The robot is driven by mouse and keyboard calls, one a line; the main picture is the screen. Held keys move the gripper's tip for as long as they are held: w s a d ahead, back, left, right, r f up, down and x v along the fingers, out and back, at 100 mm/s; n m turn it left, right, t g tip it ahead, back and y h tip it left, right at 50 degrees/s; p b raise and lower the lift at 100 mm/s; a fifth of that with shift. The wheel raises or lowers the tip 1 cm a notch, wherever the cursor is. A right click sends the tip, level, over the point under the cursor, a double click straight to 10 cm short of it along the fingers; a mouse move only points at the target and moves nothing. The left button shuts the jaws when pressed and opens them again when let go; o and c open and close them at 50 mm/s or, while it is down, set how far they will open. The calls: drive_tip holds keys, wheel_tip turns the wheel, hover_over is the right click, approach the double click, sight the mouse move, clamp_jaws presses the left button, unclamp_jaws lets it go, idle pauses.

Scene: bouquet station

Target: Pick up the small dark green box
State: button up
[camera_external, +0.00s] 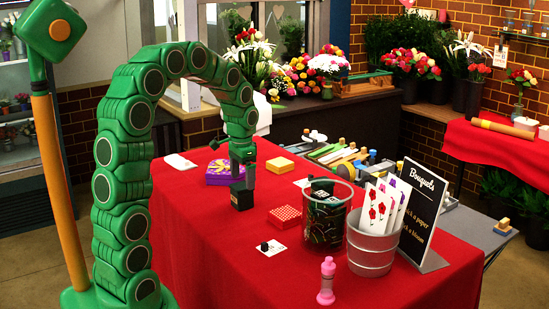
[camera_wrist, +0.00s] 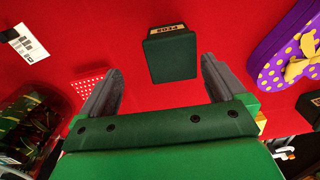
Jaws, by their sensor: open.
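The small dark green box (camera_external: 242,199) stands on the red-covered table below my gripper in the external view. In the wrist view, the dark green box (camera_wrist: 170,60) has a tan lettered label at its far edge and lies just ahead of the fingertips, roughly centred between them. My gripper (camera_external: 243,178) points down over the box. Its two grey fingers are spread apart in the wrist view (camera_wrist: 162,68), with nothing held. I cannot tell the exact gap between the fingertips and the box.
A purple dotted box (camera_external: 218,173), a yellow box (camera_external: 279,165) and a red dotted box (camera_external: 284,217) lie nearby. A dark bin (camera_external: 325,222), a metal bucket (camera_external: 371,252) and a pink bottle (camera_external: 327,282) stand to the right. The table's front left is clear.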

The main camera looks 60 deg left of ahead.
sight(242, 196)
drive_tip(key=shift+w+a+f, duration=0.25)
drive_tip(key=shift+a+f, duration=0.35)
drive_tip(key=shift+f, duration=1.65)
drive_tip(key=shift+a+f, duration=0.15)
drive_tip(key=shift+f, duration=1.7)
drive_tip(key=c, duration=1.1)
